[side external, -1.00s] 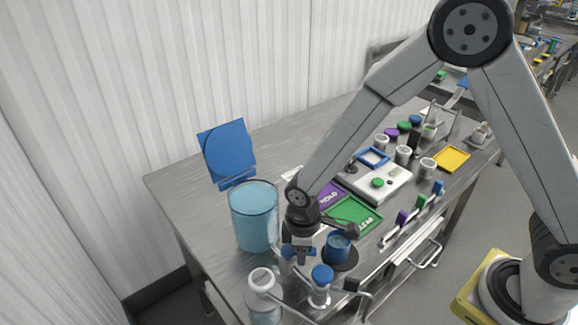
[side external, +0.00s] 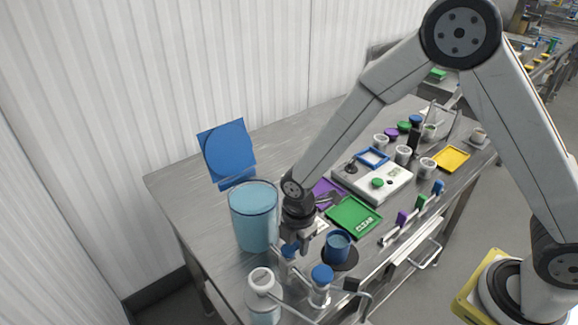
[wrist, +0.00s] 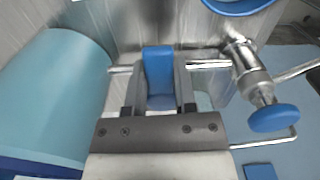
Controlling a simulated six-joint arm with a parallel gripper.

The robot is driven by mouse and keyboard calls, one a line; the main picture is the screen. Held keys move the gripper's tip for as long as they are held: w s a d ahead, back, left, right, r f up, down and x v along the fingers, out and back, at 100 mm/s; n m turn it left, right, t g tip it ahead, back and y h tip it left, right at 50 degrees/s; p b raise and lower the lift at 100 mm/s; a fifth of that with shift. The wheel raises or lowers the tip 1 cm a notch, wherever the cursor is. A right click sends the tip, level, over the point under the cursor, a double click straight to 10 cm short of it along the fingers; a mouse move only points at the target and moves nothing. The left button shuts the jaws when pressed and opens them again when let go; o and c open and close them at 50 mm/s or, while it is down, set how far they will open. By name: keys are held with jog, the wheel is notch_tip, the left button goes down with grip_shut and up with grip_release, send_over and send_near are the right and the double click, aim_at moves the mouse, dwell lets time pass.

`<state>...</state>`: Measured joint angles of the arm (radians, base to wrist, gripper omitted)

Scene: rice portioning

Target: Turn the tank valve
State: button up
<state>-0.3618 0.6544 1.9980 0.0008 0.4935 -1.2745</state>
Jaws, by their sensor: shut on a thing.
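The tank (side external: 254,218) is a tall cylinder of light blue liquid near the table's front-left corner; its wall also fills the left of the wrist view (wrist: 50,95). The blue valve handle (wrist: 158,70) sits between my gripper's two fingers (wrist: 158,88) in the wrist view, and the fingers are shut on it. In the side view my gripper (side external: 296,246) points down just right of the tank, at the handle (side external: 288,251). The valve body under the handle is mostly hidden by the fingers.
A second metal fitting with a blue knob (side external: 322,274) stands close in front; the knob also shows in the wrist view (wrist: 274,118). A blue cup (side external: 338,246) stands to the right. A white-necked bottle (side external: 262,285) stands in front of the tank. A green tray (side external: 352,217) lies behind the cup.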

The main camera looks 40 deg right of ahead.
jog(key=o, duration=1.3)
jog(key=shift+w, duration=0.1)
jog(key=shift+o, duration=0.2)
jog(key=shift+r, duration=0.15)
jog(key=shift+r, duration=3.85)
jog(key=shift+d+r+m, duration=0.1)
jog(key=shift+d+m, duration=0.35)
jog(key=shift+m, duration=0.05)
jog(key=s+d+r+m+t, duration=0.2)
jog(key=s+d+m, duration=0.7)
jog(key=d+m, duration=0.4)
jog(key=m, duration=0.4)
jog(key=shift+s+d+r+m+t, duration=0.15)
jog(key=shift+s+m+t, duration=0.15)
jog(key=shift+m, duration=0.1)
